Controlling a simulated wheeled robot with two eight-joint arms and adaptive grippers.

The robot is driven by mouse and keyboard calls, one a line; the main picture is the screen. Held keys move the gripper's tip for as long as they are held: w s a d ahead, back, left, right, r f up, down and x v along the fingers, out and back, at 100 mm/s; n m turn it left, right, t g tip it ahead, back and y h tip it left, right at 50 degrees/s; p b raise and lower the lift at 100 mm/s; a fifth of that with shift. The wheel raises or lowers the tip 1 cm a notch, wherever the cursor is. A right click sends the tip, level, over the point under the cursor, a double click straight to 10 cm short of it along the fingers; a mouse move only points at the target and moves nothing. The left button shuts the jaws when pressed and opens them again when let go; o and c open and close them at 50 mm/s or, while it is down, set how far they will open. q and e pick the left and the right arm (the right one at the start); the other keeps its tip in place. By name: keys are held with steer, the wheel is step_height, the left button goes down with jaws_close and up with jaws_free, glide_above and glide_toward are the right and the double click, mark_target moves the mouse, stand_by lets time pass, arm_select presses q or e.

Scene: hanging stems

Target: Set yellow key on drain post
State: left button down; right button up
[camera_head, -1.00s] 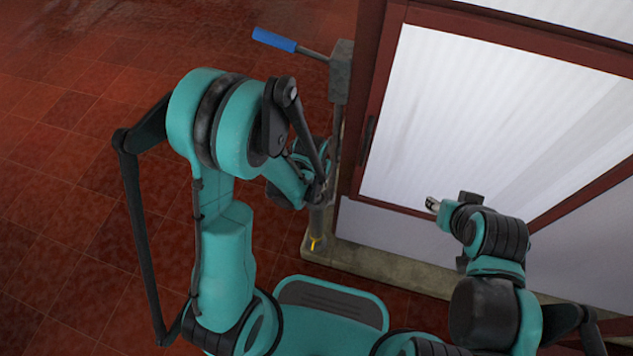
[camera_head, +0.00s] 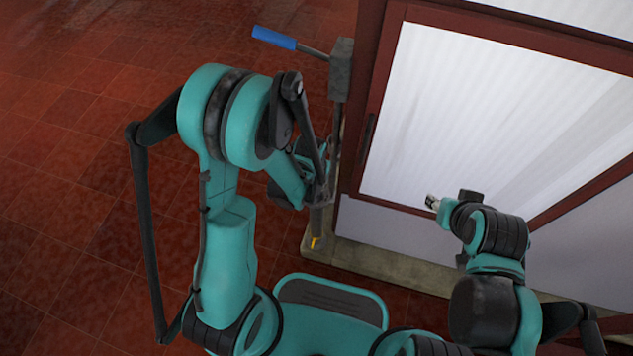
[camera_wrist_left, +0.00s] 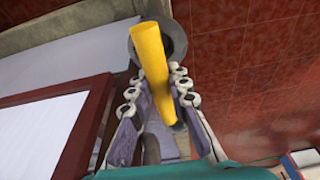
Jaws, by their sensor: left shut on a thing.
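The yellow key (camera_wrist_left: 150,58) is a smooth yellow bar in the left wrist view. My left gripper (camera_wrist_left: 153,85) is shut on it, with a pale jaw on each side. The key's far end overlaps a grey round ring with a dark opening (camera_wrist_left: 178,42), seemingly the drain post; whether they touch I cannot tell. In the head view my left gripper (camera_head: 318,205) points down beside the cabinet corner, and a small yellow bit (camera_head: 315,242) shows below it. My right gripper (camera_head: 433,202) is in front of the white panel, too small to read.
A blue-handled lever (camera_head: 274,38) sticks out left from a grey upright (camera_head: 341,68). The white-panelled cabinet with a dark red frame (camera_head: 480,120) stands to the right on a stone ledge (camera_head: 390,263). Red tiled floor (camera_head: 70,130) is open on the left.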

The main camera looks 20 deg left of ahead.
arm_select(q)
steer(key=shift+f, duration=0.1)
stand_by(0.3)
steer(key=c, duration=1)
jaws_free()
steer(key=shift+o, duration=0.2)
steer(key=shift+r+p, duration=3.2)
steer(key=shift+r, duration=1.1)
steer(key=s+a+r+t, duration=0.2)
steer(key=s+r, duration=0.3)
steer(key=r, duration=0.5)
steer(key=s+a+r+t, duration=0.2)
steer(key=s+r, duration=0.3)
steer(key=r, duration=0.6)
steer(key=shift+a+r+t, duration=0.15)
steer(key=shift+a+t, duration=0.2)
steer(key=shift+t, duration=0.15)
